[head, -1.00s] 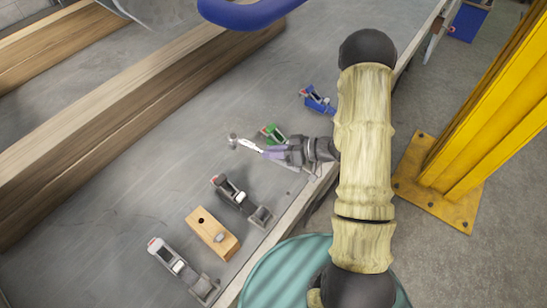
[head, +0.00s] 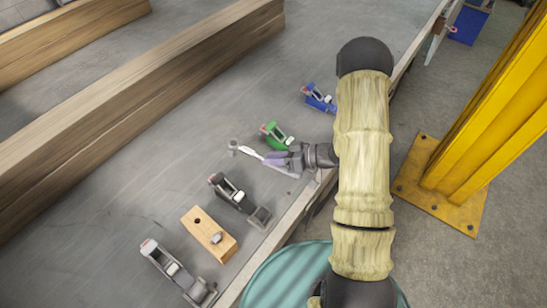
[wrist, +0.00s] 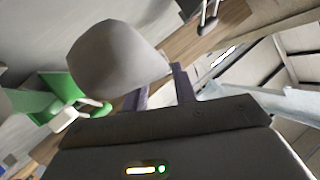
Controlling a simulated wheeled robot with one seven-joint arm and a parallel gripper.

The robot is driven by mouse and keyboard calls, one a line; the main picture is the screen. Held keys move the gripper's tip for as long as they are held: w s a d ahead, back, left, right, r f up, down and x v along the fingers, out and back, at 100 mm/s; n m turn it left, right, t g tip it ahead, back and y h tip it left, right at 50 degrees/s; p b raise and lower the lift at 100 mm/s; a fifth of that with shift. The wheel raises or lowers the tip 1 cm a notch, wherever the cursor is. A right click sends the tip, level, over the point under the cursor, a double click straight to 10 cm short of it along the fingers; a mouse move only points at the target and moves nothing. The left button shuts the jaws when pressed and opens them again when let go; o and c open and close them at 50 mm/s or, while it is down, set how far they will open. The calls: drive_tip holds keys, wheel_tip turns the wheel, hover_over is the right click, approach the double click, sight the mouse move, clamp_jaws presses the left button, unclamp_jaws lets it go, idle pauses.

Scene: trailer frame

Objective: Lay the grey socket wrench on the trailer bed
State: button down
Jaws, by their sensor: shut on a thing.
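The grey socket wrench (head: 246,151) shows in the head view as a thin, pale tool with a round end, pointing left from my gripper (head: 278,159). My gripper is shut on its near part, just over the near edge of the grey trailer bed (head: 150,180). I cannot tell whether the wrench touches the bed. In the wrist view my gripper's fingers (wrist: 163,92) show at the centre. A large grey rounded piece (wrist: 112,60) beside them may be the wrench's end; its hold is partly hidden.
A green plane (head: 278,135) stands close behind my gripper, and a blue plane (head: 320,98) farther back. A dark plane (head: 230,190), a wooden plane (head: 207,233) and a grey plane (head: 170,265) stand nearer. Long timber beams (head: 150,90) lie left. A yellow post (head: 480,130) stands right.

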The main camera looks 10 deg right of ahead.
drive_tip(key=shift+f+b, duration=0.9)
drive_tip(key=shift+f, duration=0.3)
drive_tip(key=shift+f+b, duration=0.45)
drive_tip(key=shift+f, duration=0.8)
drive_tip(key=shift+c, duration=2)
unclamp_jaws()
drive_tip(key=o, duration=0.4)
wheel_tip(320, 180, up, 10)
drive_tip(key=shift+r+p, duration=0.1)
drive_tip(key=shift+p, duration=0.65)
